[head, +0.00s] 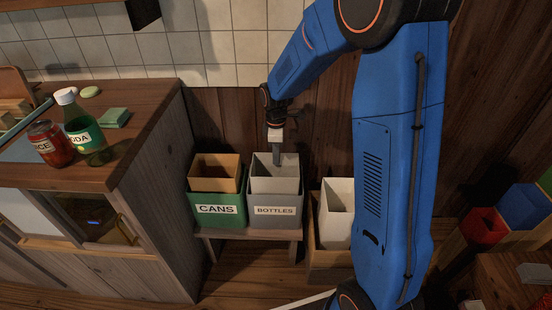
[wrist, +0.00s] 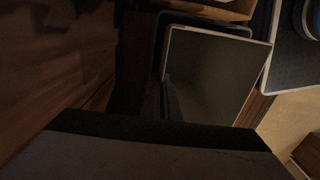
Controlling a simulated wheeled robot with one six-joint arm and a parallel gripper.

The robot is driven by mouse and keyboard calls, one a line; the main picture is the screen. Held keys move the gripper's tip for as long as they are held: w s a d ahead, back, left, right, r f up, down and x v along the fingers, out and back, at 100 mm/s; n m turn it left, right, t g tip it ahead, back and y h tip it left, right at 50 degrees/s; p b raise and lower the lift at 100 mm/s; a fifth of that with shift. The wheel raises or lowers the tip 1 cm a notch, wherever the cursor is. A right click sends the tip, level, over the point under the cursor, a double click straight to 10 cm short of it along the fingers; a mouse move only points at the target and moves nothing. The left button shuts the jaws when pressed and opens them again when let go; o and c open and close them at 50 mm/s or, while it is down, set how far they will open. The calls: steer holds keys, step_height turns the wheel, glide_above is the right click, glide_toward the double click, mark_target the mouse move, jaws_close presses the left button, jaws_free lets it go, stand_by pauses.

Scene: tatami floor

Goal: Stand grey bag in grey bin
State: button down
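The grey bag (head: 287,184) stands upright, its lower part hidden inside the grey bin (head: 288,213) labelled BOTTLES. The bag's open top rises above the bin rim. In the wrist view the open grey bag (wrist: 212,75) shows its dark inside, with a dark bin rim (wrist: 205,18) around part of it. My gripper (head: 277,160) points down at the bag's back rim, its tip overlapping the bag opening. I cannot tell whether its fingers are apart or pinching the bag wall. A dark block of my gripper fills the bottom of the wrist view.
A green CANS bin (head: 217,210) holding a brown bag (head: 214,183) stands beside it on a low wooden stand (head: 248,234). A white bag (head: 337,215) stands in a wooden box at right. A counter (head: 140,100) with bottle and jar is at left. A wall lies close behind.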

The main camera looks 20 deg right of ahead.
steer(key=shift+f, duration=0.45)
steer(key=c, duration=2)
jaws_free()
steer(key=shift+c, duration=0.2)
